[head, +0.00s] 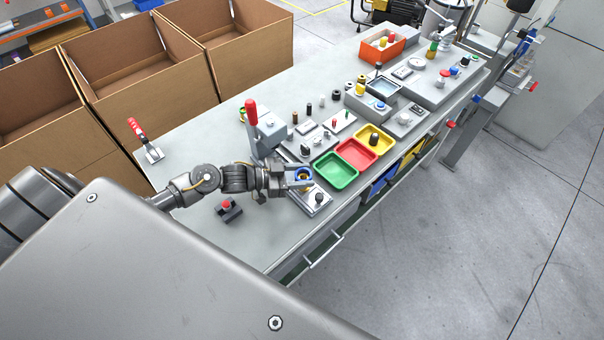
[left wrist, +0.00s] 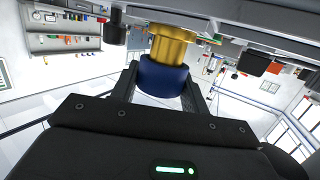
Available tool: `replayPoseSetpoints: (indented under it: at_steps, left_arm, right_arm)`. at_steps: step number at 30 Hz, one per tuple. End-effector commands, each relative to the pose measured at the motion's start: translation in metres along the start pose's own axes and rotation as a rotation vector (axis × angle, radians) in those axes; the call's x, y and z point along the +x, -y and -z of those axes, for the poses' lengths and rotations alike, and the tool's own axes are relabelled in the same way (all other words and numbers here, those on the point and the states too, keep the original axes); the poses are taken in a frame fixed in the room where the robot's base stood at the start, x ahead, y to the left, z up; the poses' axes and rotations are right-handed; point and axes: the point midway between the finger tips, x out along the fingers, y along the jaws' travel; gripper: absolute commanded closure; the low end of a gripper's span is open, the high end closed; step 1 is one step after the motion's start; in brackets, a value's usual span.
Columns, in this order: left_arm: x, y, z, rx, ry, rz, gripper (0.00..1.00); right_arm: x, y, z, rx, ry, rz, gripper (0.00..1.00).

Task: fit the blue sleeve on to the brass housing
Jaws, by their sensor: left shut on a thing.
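My left gripper (head: 299,180) is shut on the blue sleeve (head: 304,172) above a grey fixture plate (head: 316,204) near the table's front edge. In the left wrist view the blue sleeve (left wrist: 164,78) sits between the two dark fingers. The brass housing (left wrist: 172,45), with a wide flange, lies directly beyond the sleeve and in line with it. The two look touching or very close; whether the sleeve is around any of the brass is hidden. In the head view the gripper mostly covers the brass. My right gripper is not in view.
Green (head: 337,171), red (head: 357,153) and yellow (head: 374,138) trays lie right of the gripper. A block with a red button (head: 228,209) sits at left. Cardboard boxes (head: 135,85) stand behind the table.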

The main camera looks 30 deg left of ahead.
Motion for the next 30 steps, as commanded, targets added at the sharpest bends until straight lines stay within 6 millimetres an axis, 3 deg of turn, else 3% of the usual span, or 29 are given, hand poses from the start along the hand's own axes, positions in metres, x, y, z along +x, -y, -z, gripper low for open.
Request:
replayPoseSetpoints:
  at_steps: [9, 26, 27, 30]
  left_arm:
    - [0.002, 0.0, -0.01, 0.0, -0.001, 0.0, 0.77]
    - [0.003, 0.001, -0.012, 0.013, -0.001, -0.048, 0.77]
    - [0.003, 0.0, -0.011, 0.013, -0.001, -0.049, 0.51]
    - [0.003, 0.0, -0.011, 0.012, 0.0, -0.048, 0.38]
  right_arm:
    - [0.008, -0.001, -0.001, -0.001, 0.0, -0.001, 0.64]
    - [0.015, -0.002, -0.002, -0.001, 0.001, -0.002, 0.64]
    - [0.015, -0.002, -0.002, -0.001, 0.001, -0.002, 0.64]
    - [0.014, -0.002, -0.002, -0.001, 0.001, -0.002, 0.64]
